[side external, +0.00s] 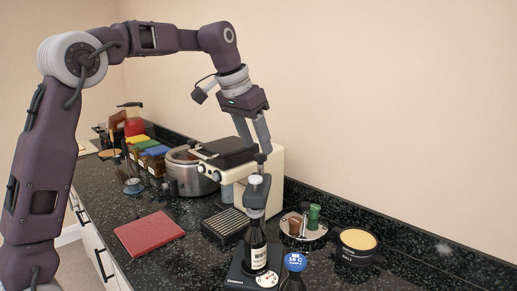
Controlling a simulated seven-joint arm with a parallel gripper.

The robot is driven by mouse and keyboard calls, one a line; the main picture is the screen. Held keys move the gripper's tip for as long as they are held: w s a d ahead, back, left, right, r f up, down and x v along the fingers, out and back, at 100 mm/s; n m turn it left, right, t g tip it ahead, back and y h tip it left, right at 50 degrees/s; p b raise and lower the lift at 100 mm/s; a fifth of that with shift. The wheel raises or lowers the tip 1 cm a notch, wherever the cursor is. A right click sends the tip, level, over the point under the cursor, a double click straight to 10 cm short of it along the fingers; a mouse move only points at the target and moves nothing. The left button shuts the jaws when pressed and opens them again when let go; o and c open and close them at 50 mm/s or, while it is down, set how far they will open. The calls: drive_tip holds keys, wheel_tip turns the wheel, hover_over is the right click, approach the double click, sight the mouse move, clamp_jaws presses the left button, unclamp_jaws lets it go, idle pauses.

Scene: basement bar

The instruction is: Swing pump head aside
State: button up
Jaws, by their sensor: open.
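A dark bottle with a white-lettered label (257,248) stands upright on a black base with a dial (262,279) at the front of the counter. A grey-black pump head (257,193) with a pale cap sits above the bottle's neck. A short grey post rises behind the cap. My gripper (256,146) points down above the pump head, its two fingers apart with nothing seen between them. The right fingertip looks close to the top of the post; I cannot tell whether they touch.
A cream machine (270,174) with a black top stands behind my gripper, beside a steel pot (186,174). A slatted tray (226,224), blue-capped bottle (295,268), round tray (291,227) and yellow-topped cup (358,240) surround the base. A red book (151,234) lies left, with bare counter around it.

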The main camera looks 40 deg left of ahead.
drive_tip(key=shift+x, duration=1.3)
clamp_jaws()
idle(0.4)
